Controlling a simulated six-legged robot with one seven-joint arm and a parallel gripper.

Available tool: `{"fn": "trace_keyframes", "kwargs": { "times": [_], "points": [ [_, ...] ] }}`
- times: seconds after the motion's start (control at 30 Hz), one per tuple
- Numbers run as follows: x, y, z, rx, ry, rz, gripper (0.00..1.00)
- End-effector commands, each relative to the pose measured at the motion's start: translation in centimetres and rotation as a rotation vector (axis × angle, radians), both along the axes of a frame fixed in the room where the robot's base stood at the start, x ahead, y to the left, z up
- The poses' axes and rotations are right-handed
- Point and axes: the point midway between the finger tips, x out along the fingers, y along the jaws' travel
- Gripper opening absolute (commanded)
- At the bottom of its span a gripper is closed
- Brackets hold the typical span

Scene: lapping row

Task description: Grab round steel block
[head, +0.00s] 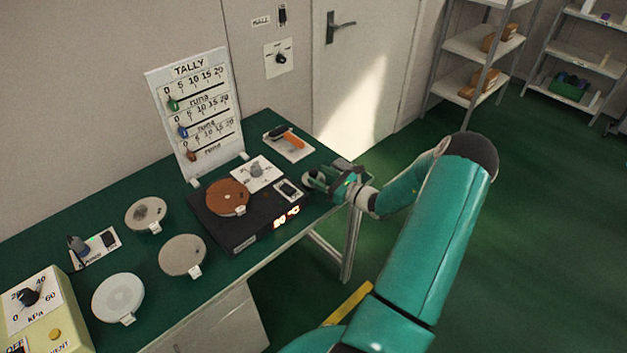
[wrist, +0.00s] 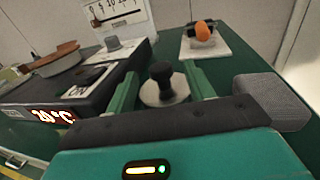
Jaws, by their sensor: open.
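The round steel block (wrist: 152,97), a low grey metal disc with a black knob (wrist: 160,72) on top, stands upright on the green bench. It lies between the two green fingers of my gripper (wrist: 160,85) in the wrist view. The fingers are open, one on each side, with gaps to the knob. In the head view my gripper (head: 322,181) is at the bench's right end, just right of the black hot plate, and largely hides the block.
The black hot plate (head: 222,232) with a brown disc (head: 228,197) stands left of my gripper. An orange-handled tool on a white plate (head: 288,149) lies behind. Several grey discs and the tally board (head: 190,105) are farther left. Green floor (head: 540,220) is open at right.

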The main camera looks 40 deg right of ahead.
Motion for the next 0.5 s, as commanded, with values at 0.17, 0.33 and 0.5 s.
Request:
{"fn": "trace_keyframes", "kwargs": {
  "times": [0.17,0.33,0.5],
  "points": [
    [2.9,0.7,0.1,-0.001,-0.001,0.003,0.53],
    [3.5,0.7,0.2,0.0,-0.001,0.001,0.53],
    [3.5,0.7,0.2,-0.001,-0.001,0.001,0.41]
  ]
}}
